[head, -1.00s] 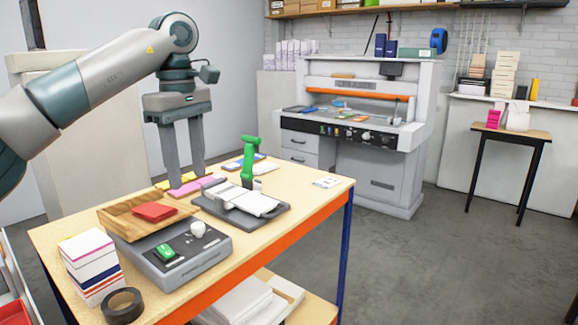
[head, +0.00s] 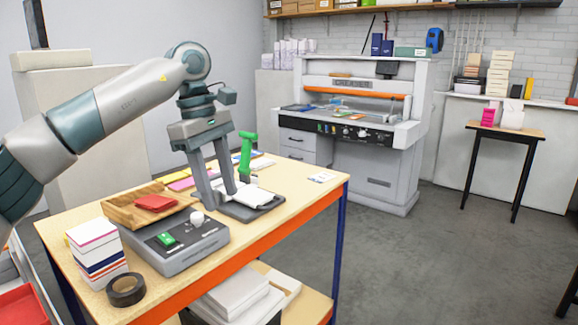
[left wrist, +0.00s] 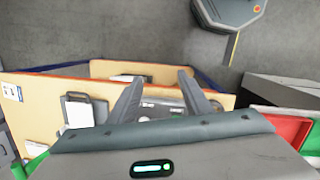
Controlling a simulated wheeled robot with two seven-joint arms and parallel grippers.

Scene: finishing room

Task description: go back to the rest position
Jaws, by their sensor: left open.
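My left gripper (head: 220,196) comes in from the left over the worktable (head: 290,196). Its two fingers point down, apart, with nothing between them. In the head view the fingertips overlap the dark tray with white sheets (head: 252,198), just right of the wooden tray. I cannot tell their exact height above it. In the left wrist view the left gripper (left wrist: 160,80) shows both fingers spread, with the table and a grey device beyond them. My right gripper is not in view.
A wooden tray (head: 122,210) with a red pad, a grey device (head: 178,252), a card stack (head: 96,258), a black tape roll (head: 126,289) and an upright green tool (head: 246,155) crowd the table. A cutting machine (head: 350,150) stands behind. Open floor (head: 420,270) lies right.

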